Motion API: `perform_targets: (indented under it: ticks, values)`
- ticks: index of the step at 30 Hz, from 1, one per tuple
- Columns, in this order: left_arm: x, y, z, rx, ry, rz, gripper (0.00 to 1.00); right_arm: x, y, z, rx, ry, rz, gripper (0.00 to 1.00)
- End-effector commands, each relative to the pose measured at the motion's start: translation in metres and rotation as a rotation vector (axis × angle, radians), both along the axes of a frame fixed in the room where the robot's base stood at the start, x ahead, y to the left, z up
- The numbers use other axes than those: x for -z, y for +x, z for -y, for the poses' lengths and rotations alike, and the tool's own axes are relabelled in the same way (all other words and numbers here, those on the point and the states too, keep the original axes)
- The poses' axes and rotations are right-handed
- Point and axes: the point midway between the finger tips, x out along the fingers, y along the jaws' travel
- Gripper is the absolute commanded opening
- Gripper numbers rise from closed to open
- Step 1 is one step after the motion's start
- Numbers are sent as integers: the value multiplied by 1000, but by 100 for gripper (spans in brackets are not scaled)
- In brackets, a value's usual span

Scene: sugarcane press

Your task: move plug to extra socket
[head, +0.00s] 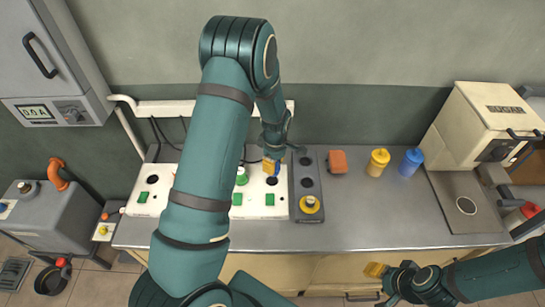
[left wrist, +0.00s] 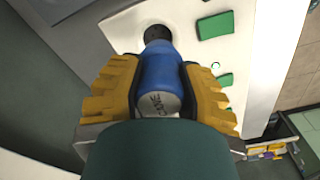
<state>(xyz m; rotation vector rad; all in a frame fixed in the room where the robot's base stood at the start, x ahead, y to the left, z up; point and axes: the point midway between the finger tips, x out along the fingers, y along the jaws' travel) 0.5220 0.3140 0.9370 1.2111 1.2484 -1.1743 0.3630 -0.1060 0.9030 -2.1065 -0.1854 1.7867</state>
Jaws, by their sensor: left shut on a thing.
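My left gripper (head: 272,166) is shut on a blue plug (left wrist: 160,80), with a yellow finger on either side of it. In the left wrist view the plug's far end overlaps a black round socket (left wrist: 157,32) in the white panel; I cannot tell whether they touch. In the head view the plug's blue edge shows just behind the dark socket (head: 272,181) at the panel's right end. A dark grey socket strip (head: 307,172) stands right of the panel, with a yellow plug (head: 310,204) at its near end. My right gripper (head: 376,270) is low at the right, its opening unclear.
The white panel (head: 146,187) bears green squares and a green plug (head: 241,176), partly behind my left arm. An orange block (head: 338,162), a yellow jar (head: 378,162) and a blue jar (head: 411,162) stand to the right. The counter (head: 380,215) before them is clear.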

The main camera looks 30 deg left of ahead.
Motion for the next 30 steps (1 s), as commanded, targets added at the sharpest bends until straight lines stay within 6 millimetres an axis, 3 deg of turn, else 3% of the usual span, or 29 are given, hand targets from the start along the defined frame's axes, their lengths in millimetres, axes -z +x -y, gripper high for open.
perform_targets:
  ticks: [8, 24, 30]
  values:
    - [10, 1, -7, -76, 1, 2, 0, 1, 0, 0, 0, 0, 1, 47]
    - [57, 1, -6, -72, 1, 2, 0, 35, 2, -2, 1, -6, 1, 47]
    - [62, 1, -6, -73, 1, 3, 0, 39, 2, -2, 2, -7, 0, 47]
